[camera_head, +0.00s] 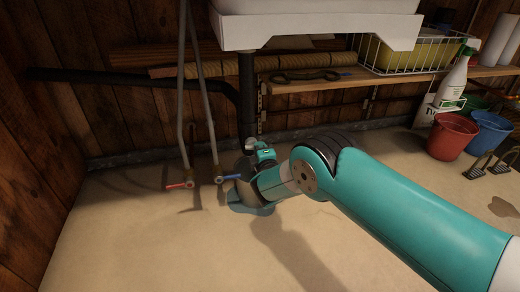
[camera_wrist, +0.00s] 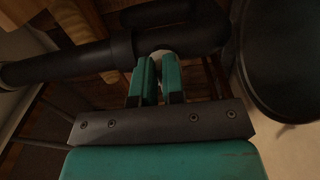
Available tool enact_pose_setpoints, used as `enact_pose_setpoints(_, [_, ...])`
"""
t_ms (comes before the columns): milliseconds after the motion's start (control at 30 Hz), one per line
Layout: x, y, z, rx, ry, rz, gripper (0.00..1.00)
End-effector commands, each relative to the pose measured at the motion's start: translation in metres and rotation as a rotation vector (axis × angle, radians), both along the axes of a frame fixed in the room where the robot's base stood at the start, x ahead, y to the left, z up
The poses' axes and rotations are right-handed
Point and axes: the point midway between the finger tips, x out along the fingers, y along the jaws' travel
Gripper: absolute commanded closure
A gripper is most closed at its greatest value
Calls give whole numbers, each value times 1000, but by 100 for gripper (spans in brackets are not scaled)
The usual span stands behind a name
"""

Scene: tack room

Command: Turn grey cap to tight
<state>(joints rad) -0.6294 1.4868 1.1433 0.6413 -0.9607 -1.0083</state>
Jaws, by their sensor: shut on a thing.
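My gripper (camera_wrist: 156,78) is seen in the wrist view with its two teal fingers close together. They are shut on a pale grey rounded piece, taken to be the grey cap (camera_wrist: 163,53), of which only a small part shows between the fingertips. The cap sits against the black pipe fitting (camera_wrist: 122,48). In the head view my arm reaches in from the right to the foot of the black drain pipe (camera_head: 247,95) under the white sink (camera_head: 315,25). No tightness mark is readable.
Two grey supply hoses with a red valve handle (camera_head: 180,185) and a blue valve handle (camera_head: 230,178) stand just left of my wrist. A wooden shelf (camera_head: 330,82) runs behind. A red bucket (camera_head: 452,137) and a blue bucket (camera_head: 489,133) stand right. The front floor is clear.

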Motion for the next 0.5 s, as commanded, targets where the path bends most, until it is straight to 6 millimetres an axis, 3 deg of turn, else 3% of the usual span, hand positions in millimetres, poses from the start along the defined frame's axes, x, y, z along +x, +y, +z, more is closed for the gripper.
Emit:
enact_pose_setpoints(300, [-1,-1,-2,1,5,0,100])
enact_pose_setpoints(333, [-1,-1,-2,1,5,0,86])
enact_pose_setpoints(400, [-1,-1,-2,1,4,0,70])
enact_pose_setpoints(433, [-1,-1,-2,1,4,0,65])
enact_pose_setpoints(500, [-1,0,-2,1,3,0,65])
